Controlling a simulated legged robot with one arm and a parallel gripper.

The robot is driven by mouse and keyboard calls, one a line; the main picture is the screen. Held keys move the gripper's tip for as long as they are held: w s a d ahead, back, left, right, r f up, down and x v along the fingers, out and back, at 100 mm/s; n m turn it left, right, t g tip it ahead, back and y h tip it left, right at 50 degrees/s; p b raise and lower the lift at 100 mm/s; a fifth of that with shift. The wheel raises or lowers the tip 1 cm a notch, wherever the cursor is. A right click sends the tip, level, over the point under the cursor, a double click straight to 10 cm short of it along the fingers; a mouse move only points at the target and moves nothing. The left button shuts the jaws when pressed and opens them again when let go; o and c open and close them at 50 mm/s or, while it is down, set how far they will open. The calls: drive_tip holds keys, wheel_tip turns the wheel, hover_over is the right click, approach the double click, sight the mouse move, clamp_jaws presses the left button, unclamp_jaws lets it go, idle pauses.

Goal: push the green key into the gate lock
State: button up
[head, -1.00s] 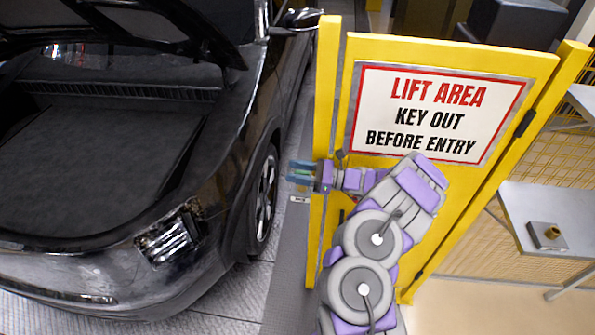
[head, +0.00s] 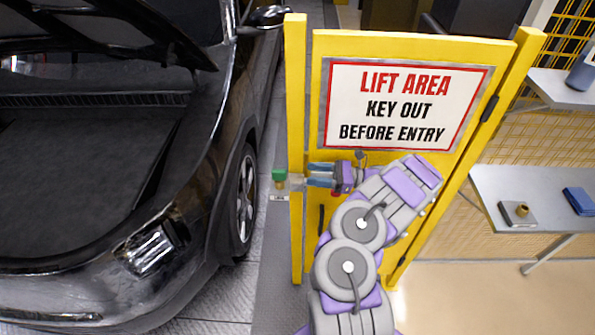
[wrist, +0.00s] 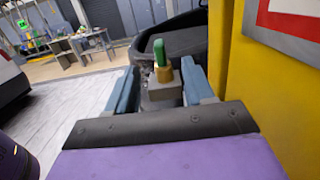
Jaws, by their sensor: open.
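The green key (head: 279,174) stands upright at the gate's left post. In the wrist view, the green key (wrist: 159,52) rises from a brass collar (wrist: 164,74) on a grey lock block (wrist: 163,93). How deep it sits I cannot tell. My gripper (head: 308,175) is open and empty, just right of the key in the head view and apart from it. In the wrist view my gripper (wrist: 158,75) has one finger at each side, with the key and lock showing beyond the fingertips.
The yellow gate (head: 430,50) with its lift area sign stands close behind my arm. A black car (head: 190,215) with its lid raised fills the left. A grey shelf (head: 550,205) at the right holds a small block with a brass collar (head: 518,212) and a blue item (head: 578,201).

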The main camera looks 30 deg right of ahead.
drive_tip(key=shift+b+v, duration=0.35)
drive_tip(key=shift+v, duration=1.95)
